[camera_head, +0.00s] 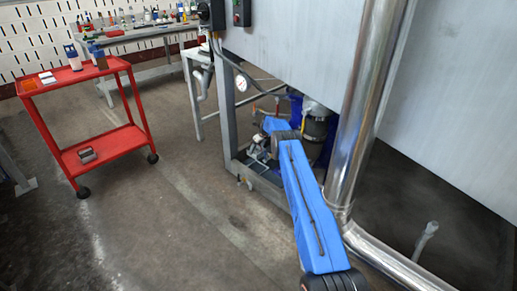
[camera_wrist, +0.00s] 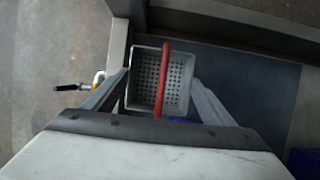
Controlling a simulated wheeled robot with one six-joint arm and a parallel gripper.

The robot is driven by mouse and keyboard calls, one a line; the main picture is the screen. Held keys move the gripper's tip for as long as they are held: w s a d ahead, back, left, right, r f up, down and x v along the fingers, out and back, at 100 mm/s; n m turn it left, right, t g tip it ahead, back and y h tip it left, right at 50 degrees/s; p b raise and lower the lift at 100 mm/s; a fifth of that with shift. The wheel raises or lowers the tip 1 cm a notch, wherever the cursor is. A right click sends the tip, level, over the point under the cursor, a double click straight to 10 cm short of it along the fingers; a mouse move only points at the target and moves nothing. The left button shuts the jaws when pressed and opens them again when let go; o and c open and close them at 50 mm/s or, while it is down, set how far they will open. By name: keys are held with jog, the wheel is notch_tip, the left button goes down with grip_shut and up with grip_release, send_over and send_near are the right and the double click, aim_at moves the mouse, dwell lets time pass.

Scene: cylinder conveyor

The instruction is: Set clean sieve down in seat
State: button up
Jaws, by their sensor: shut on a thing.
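The sieve (camera_wrist: 175,96) is a grey square basket with a perforated bottom and a red handle (camera_wrist: 163,70) arching over it. It shows in the wrist view between the two fingers of my gripper (camera_wrist: 160,80), which is shut on it. The exact contact of the fingers is hard to make out. A dark blue-grey flat surface (camera_wrist: 258,75) lies below and around the sieve; whether the sieve touches it I cannot tell. The seat itself cannot be made out. In the head view my blue arm reaches under the large grey housing, and the sieve is not clearly visible.
A steel pipe (camera_head: 367,100) runs down beside my arm. A frame leg (camera_head: 228,110) and a pressure gauge (camera_head: 242,83) stand close to the arm's end. A yellow-and-black handled part (camera_wrist: 78,87) lies left of the sieve. A red cart (camera_head: 100,140) stands left; the floor between is clear.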

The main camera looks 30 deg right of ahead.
aim_at(257, 153)
jog(key=shift+f, duration=0.15)
jog(key=shift+f, duration=2.35)
